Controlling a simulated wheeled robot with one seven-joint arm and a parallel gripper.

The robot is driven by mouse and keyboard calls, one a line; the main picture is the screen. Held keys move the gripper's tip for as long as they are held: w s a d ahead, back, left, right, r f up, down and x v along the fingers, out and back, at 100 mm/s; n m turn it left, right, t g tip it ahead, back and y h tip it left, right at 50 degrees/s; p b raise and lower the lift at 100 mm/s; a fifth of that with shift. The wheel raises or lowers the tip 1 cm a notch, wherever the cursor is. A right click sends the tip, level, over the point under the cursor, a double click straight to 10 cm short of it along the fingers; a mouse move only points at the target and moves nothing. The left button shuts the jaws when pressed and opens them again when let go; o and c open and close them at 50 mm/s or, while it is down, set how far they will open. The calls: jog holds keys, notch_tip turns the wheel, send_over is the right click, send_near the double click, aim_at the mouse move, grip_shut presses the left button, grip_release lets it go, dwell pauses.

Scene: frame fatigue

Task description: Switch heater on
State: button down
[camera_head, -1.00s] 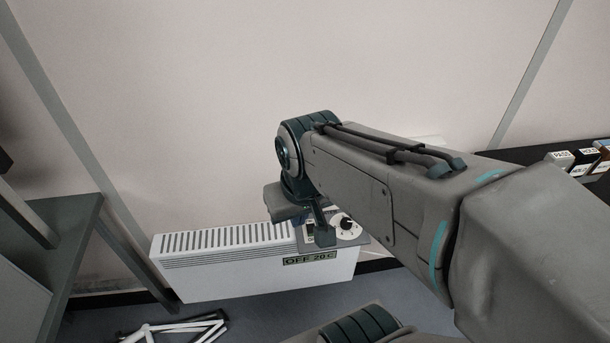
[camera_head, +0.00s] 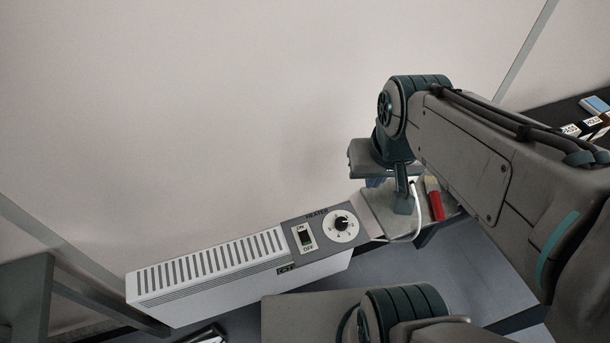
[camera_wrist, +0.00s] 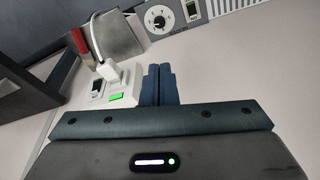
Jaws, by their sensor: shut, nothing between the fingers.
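The heater (camera_head: 215,270) is a long white box low along the wall. Its grey top panel carries a rocker switch (camera_head: 306,237) marked ON and OFF and a round dial (camera_head: 341,226). The small display on its front is too angled to read. In the wrist view the dial (camera_wrist: 157,18) and part of the switch (camera_wrist: 191,8) show at the top edge. My gripper (camera_wrist: 158,72) is shut and empty, right of the heater panel in the head view.
A grey ledge (camera_head: 378,212) right of the heater holds a red-handled brush (camera_head: 436,203); a white cable runs past it. A dark shelf (camera_head: 22,300) stands at the left, and a dark surface with small boxes (camera_head: 580,128) at the right.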

jog(key=shift+f, duration=0.1)
jog(key=n+g+b, duration=0.1)
jog(key=n+b, duration=0.2)
jog(key=b, duration=1.3)
send_over(303, 231)
jog(key=s, duration=0.2)
notch_tip(303, 231, down, 27)
jog(key=shift+d, duration=0.25)
jog(key=shift+s, duration=0.1)
jog(key=f+b, duration=0.1)
jog(key=f, duration=0.3)
jog(key=w+f+b, duration=0.1)
jog(key=f, duration=0.4)
jog(key=f+b, duration=0.2)
jog(key=f, duration=0.2)
jog(key=shift+w+a+f, duration=0.25)
jog(key=shift+w+f, duration=0.05)
jog(key=shift+w, duration=0.1)
